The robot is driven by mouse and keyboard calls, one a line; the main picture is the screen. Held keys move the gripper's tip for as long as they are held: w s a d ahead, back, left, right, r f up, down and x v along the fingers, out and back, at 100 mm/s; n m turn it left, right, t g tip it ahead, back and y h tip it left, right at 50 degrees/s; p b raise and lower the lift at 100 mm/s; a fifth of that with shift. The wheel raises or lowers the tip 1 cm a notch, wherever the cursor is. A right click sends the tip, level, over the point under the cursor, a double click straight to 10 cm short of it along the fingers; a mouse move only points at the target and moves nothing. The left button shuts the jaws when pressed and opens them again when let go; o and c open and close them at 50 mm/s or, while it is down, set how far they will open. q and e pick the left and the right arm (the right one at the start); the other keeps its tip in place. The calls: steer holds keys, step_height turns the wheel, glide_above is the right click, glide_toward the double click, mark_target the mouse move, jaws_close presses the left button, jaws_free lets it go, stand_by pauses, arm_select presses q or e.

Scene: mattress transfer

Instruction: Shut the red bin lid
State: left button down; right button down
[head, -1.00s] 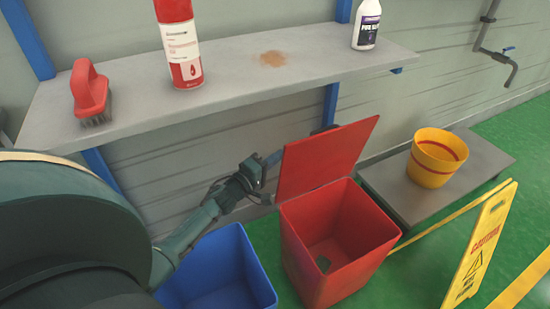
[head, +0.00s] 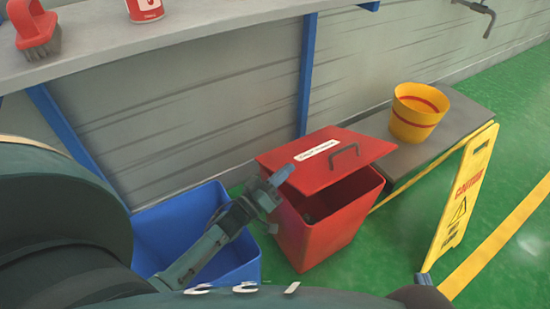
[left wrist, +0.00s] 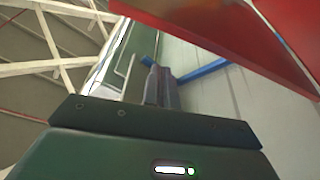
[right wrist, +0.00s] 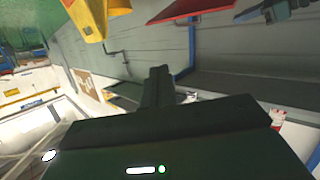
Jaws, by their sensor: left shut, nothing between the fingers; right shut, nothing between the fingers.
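The red bin (head: 310,228) stands on the green floor. Its red lid (head: 285,163), with a white label and dark handle (head: 344,154), is tilted low over the opening, with a dark gap at the front right. My left gripper (head: 279,178) is shut and empty at the bin's left side, by the lid's left front edge; I cannot tell whether it touches. In the left wrist view its fingers (left wrist: 158,86) are together, with a red panel above. My right gripper (right wrist: 158,86) is shut and empty in the right wrist view; its fingers are not seen in the head view.
A blue bin (head: 186,225) stands left of the red bin, under my left arm. A grey bench (head: 447,131) with a yellow bucket (head: 416,112) is at the right. A yellow caution sign (head: 464,195) stands in front of it. A shelf (head: 170,35) runs along the wall above.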

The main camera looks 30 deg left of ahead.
mark_target(294, 186)
arm_select(q)
steer(key=shift+m+h, duration=0.3)
steer(key=shift+m, duration=0.5)
steer(key=shift+s+d+f+b, duration=0.25)
steer(key=shift+d+f+b, duration=0.2)
steer(key=shift+f, duration=0.4)
steer(key=shift+s+d+f+b, duration=0.25)
steer(key=shift+d+f+b, duration=0.15)
steer(key=shift+f, duration=0.45)
steer(key=shift+s+d+f+b, duration=0.25)
steer(key=shift+d+f+b, duration=0.2)
steer(key=shift+f, duration=0.4)
arm_select(e)
steer(key=shift+w+a+r+n+t+y, duration=0.15)
steer(key=shift+a+n+t+y, duration=0.2)
steer(key=shift+t, duration=0.25)
steer(key=shift+w+a+r+n+t+y, duration=0.1)
steer(key=shift+n+t+y, duration=0.15)
steer(key=shift+t+y, duration=0.3)
arm_select(q)
steer(key=shift+r, duration=0.1)
